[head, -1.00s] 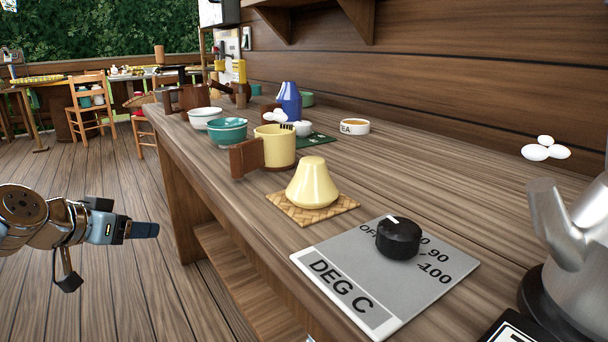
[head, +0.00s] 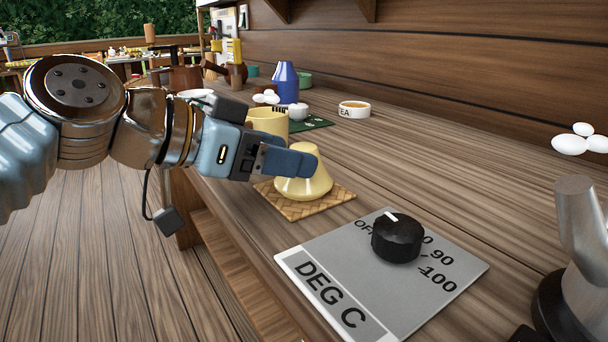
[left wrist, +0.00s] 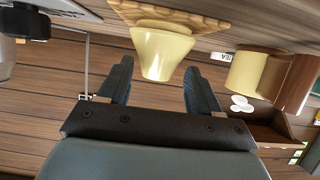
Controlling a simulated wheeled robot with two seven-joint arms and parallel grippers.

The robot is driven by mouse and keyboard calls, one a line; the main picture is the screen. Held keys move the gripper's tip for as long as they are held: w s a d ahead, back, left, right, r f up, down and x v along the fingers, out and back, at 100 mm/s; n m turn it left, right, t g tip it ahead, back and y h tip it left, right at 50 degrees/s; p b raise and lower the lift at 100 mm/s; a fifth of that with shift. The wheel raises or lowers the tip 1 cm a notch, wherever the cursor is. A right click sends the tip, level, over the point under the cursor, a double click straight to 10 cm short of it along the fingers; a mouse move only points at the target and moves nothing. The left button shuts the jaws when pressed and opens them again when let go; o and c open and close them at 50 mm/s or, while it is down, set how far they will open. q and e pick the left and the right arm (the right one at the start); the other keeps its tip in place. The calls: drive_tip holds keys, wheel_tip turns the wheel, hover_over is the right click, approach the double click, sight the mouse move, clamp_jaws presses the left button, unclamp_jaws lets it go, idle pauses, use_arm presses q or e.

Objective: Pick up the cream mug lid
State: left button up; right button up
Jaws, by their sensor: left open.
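The cream mug lid (head: 305,185), a cone-like pale yellow piece, sits on a square woven mat (head: 318,209) on the counter. My left gripper (head: 290,161) is at the lid's upper part in the head view, and its fingers hide some of the top. In the left wrist view the lid (left wrist: 160,52) shows upside down between the two dark, spread fingers of my left gripper (left wrist: 158,88). The gripper is open and not closed on the lid. The cream mug (head: 268,122) stands just behind, partly hidden by my gripper. My right gripper is not in view.
A grey panel (head: 300,258) marked DEG C with a black knob (head: 397,238) lies in front of the mat. A metal kettle (head: 583,255) stands at the right. A blue bottle (head: 285,82) and a TEA dish (head: 354,109) are farther back. The counter right of the lid is clear.

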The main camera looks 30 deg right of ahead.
use_arm(q)
drive_tip(key=x, duration=0.5)
drive_tip(key=shift+s+d, duration=0.1)
drive_tip(key=shift+d, duration=0.2)
drive_tip(key=shift+c, duration=0.2)
drive_tip(key=c, duration=1)
